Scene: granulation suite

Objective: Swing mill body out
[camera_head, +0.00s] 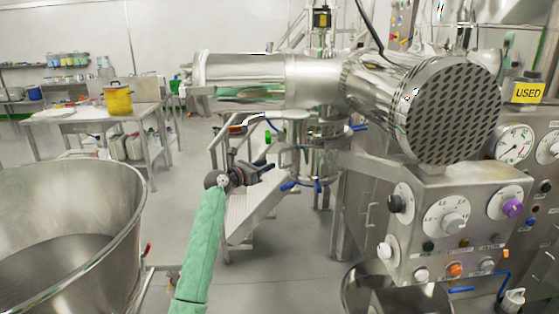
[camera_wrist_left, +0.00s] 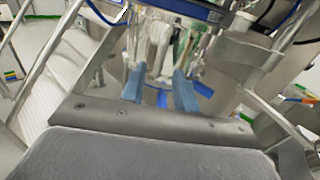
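The mill body (camera_head: 312,160) seems to be the shiny upright steel cylinder with clamp rings under the horizontal machine housing in the head view. Blue handles (camera_head: 318,187) stick out at its lower end. My left gripper (camera_head: 268,168), on a green-sleeved arm, is just left of the mill body, with a visible gap. In the left wrist view, its two blue fingers (camera_wrist_left: 158,90) stand apart, with steel parts of the machine beyond them. It looks open and empty. My right gripper is not in view.
A large steel bowl (camera_head: 75,215) stands at the left. A control panel (camera_head: 455,225) with knobs and dials stands at the right. A perforated drum end (camera_head: 452,110) overhangs it. Steel steps (camera_head: 250,212) lie behind my gripper. Some floor (camera_head: 265,275) is clear.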

